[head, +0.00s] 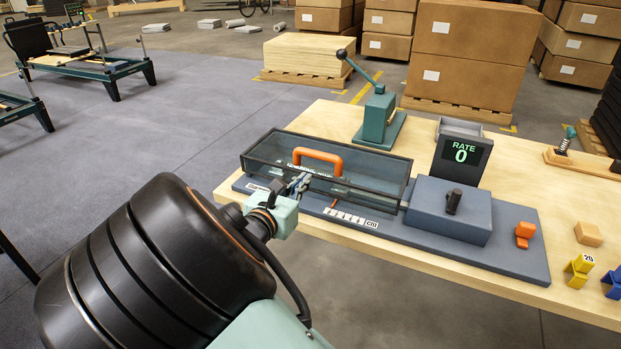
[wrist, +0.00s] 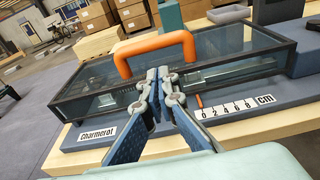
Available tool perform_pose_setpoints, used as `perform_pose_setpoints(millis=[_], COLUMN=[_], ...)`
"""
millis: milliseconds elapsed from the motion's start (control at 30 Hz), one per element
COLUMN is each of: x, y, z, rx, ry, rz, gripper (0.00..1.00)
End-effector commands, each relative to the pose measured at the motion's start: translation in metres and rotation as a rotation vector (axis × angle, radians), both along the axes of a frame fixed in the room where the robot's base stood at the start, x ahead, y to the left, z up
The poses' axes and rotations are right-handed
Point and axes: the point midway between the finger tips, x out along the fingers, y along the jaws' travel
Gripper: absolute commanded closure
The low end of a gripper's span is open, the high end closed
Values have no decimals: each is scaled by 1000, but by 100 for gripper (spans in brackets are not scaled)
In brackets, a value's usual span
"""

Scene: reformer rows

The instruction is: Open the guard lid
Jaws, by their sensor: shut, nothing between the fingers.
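The guard lid (wrist: 105,77) is a dark-framed, see-through cover over a long box on the grey-blue base. It looks closed. An orange handle (head: 318,152) arches up from it, and the handle shows large in the wrist view (wrist: 153,46). My gripper (head: 300,183) is at the near side of the lid, in front of the handle. In the wrist view my gripper (wrist: 163,75) has its fingertips together, just below the handle's bar, with nothing held. I cannot tell whether the fingertips touch the lid.
A display (head: 462,154) reading RATE 0 stands behind a grey block with a black knob (head: 453,201). An orange piece (head: 525,234) sits at the base's right. A green lever press (head: 380,117) stands behind the lid. A scale strip (head: 351,218) marks the front.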

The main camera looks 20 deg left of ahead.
Motion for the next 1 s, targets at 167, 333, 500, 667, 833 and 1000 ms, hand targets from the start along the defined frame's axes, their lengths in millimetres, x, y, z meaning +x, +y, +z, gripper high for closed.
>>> perform_pose_setpoints(millis=[167,333,500,667,833,1000], x=[33,63,80,86,86,86], y=[-5,-7,-8,-9,-9,-9], z=[-5,-9,-11,-12,-12,-11], rx=[-1,0,2,2,2,4], ry=[-1,0,1,1,1,3], rz=[-6,-5,-4,-5,-4,-4], gripper=[100,100,100,100,100,100])
